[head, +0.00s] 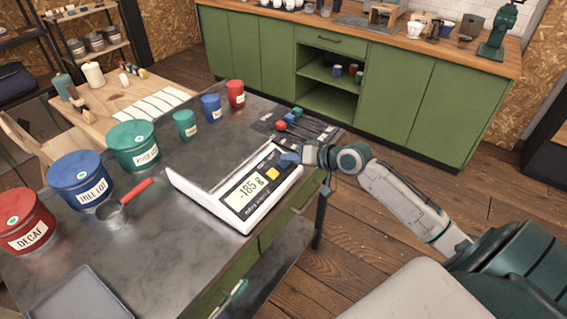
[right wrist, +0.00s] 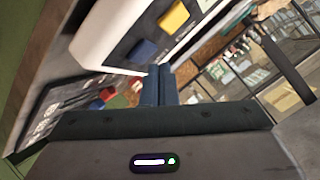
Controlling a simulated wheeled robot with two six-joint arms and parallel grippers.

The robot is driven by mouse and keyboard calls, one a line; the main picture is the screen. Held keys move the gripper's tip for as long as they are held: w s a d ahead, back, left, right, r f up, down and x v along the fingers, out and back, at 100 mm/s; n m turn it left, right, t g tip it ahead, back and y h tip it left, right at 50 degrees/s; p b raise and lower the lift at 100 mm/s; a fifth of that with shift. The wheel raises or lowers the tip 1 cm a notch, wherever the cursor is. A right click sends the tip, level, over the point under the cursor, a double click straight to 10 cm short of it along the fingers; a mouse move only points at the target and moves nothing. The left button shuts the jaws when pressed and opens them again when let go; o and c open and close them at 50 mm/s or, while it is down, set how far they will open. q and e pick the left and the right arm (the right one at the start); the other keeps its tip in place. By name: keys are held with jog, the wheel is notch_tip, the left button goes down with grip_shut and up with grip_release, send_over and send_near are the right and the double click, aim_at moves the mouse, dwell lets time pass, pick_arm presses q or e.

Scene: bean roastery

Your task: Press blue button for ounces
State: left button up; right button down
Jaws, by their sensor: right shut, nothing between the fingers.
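The white scale (head: 232,213) stands on the metal table, and its display (head: 246,193) reads about -185 g. The yellow button (head: 273,174) is beside the display; it also shows in the right wrist view (right wrist: 173,17). The blue button (right wrist: 141,50) shows clearly in the right wrist view, next to the yellow one. My right gripper (head: 293,158) is shut and empty at the scale's right end, by the blue button. Its closed fingers (right wrist: 158,80) point toward the scale. Whether they touch the button I cannot tell.
Several labelled tins stand along the table's left and back, including a red tin (head: 25,222) and a blue tin (head: 80,178). A scoop with a red handle (head: 134,192) lies left of the scale. A dark mat with small coloured items (head: 281,126) lies behind it.

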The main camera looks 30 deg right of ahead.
jog(key=shift+f, duration=0.1)
dwell(0.5)
jog(key=shift+w+f, duration=0.15)
jog(key=shift+f, duration=0.15)
jog(key=shift+w+a+f+b, duration=0.1)
jog(key=shift+f+b, duration=0.3)
jog(key=shift+b, duration=0.05)
dwell(0.6)
jog(key=shift+s+r+p, duration=0.25)
jog(key=shift+r+p, duration=0.6)
jog(key=shift+p, duration=0.05)
jog(key=r+p, duration=0.1)
jog(key=s+r+p, duration=0.1)
jog(key=r+p, duration=0.1)
jog(key=d+r+p, duration=0.1)
jog(key=p, duration=0.1)
jog(key=shift+s+r, duration=0.25)
jog(key=shift+r, duration=0.1)
